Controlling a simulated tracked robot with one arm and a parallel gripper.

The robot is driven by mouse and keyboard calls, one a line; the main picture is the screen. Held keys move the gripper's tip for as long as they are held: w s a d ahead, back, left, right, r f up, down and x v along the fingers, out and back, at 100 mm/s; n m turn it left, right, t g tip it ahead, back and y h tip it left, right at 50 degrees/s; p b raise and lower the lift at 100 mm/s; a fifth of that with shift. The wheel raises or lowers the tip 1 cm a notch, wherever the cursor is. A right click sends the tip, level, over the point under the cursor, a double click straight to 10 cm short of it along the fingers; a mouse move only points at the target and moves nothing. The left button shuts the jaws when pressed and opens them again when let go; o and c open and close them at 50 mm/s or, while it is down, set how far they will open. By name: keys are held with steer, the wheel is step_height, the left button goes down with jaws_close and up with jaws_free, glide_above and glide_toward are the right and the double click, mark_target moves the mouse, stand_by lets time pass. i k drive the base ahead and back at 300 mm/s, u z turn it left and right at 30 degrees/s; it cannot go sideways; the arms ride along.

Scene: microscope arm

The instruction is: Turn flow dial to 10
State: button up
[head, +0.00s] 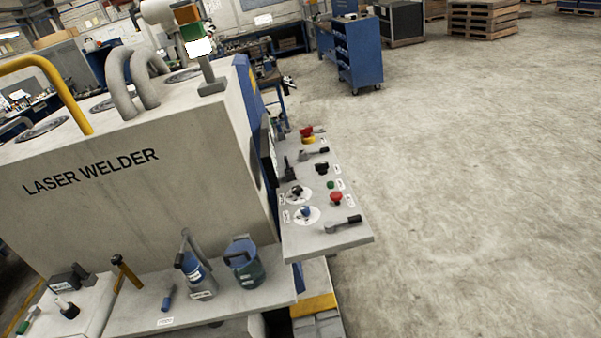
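A grey control shelf (345,238) juts from the right side of the big machine marked LASER WELDER (180,190). On it are two dials with round white scale plates. One dial (297,193) has a black knob. The other dial (306,213) is nearer and has a blue knob. Their labels and scale numbers are too small to read, so I cannot tell which is the flow dial or where either points. My gripper is not in view.
The shelf also carries a red button (336,198), a green button (331,184), a grey lever with a black grip (343,225) and a red knob on yellow (307,133). A lower shelf holds a blue-topped can (243,262) and a bottle (198,277). Open floor (470,200) lies right.

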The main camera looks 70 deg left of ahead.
mark_target(297, 190)
steer(key=u, duration=0.4)
steer(key=i, duration=1.45)
steer(key=u, duration=0.95)
steer(key=i, duration=1.25)
steer(key=u, duration=0.5)
